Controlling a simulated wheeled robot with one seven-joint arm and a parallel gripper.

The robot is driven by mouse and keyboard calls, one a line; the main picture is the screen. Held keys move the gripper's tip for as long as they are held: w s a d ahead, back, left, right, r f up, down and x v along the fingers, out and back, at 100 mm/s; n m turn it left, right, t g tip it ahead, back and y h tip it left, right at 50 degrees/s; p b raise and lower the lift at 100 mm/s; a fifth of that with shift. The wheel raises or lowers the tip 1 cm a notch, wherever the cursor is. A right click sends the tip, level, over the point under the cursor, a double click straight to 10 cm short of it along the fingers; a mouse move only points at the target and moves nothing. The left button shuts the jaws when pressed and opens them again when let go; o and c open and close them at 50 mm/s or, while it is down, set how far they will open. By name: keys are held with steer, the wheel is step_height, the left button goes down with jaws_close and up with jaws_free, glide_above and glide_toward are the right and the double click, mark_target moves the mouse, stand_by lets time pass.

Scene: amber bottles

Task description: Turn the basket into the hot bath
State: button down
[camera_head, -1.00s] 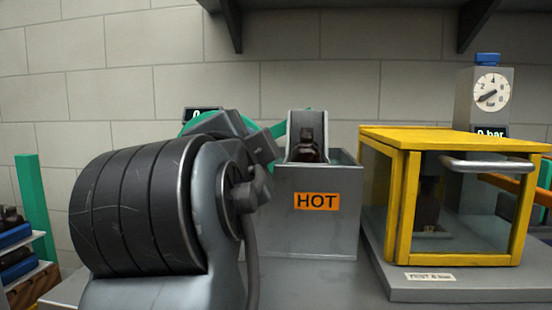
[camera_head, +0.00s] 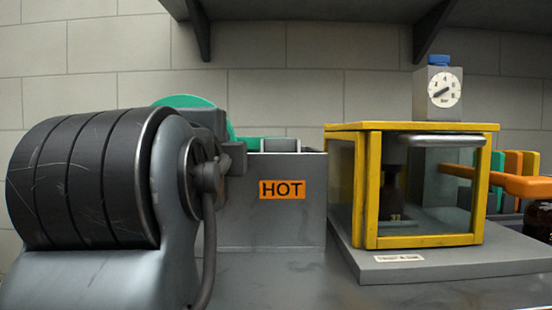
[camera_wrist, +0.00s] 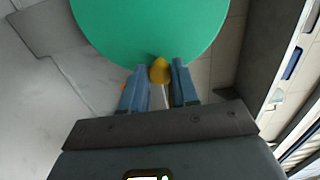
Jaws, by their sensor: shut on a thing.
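The hot bath (camera_head: 240,210) is a grey box with an orange HOT label, right of my arm. A light grey rim (camera_head: 281,146), seemingly the basket, barely shows at the bath's top; its inside and any bottle in it are hidden. A green disc (camera_head: 180,101) shows behind my arm and fills the top of the wrist view (camera_wrist: 150,25). My gripper (camera_wrist: 159,82) is shut on a yellow knob (camera_wrist: 159,69) at the disc's lower edge, a blue-grey finger on each side. In the head view my arm hides the gripper.
A yellow-framed glass chamber (camera_head: 372,200) stands right of the bath with a dark bottle (camera_head: 391,188) inside. A pressure gauge (camera_head: 445,88) rises behind it. At far right are an orange handle (camera_head: 510,185) and another dark bottle (camera_head: 538,222). A shelf (camera_head: 340,15) hangs above.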

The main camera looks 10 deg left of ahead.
steer(key=shift+f+m+b, duration=0.35)
steer(key=shift+m+b, duration=0.25)
stand_by(0.3)
steer(key=c, duration=0.8)
jaws_free()
steer(key=shift+c, duration=0.2)
steer(key=shift+s, duration=0.1)
steer(key=v, duration=0.7)
steer(key=shift+s+d+p, duration=0.15)
steer(key=shift+s+p, duration=0.15)
steer(key=shift+p, duration=0.15)
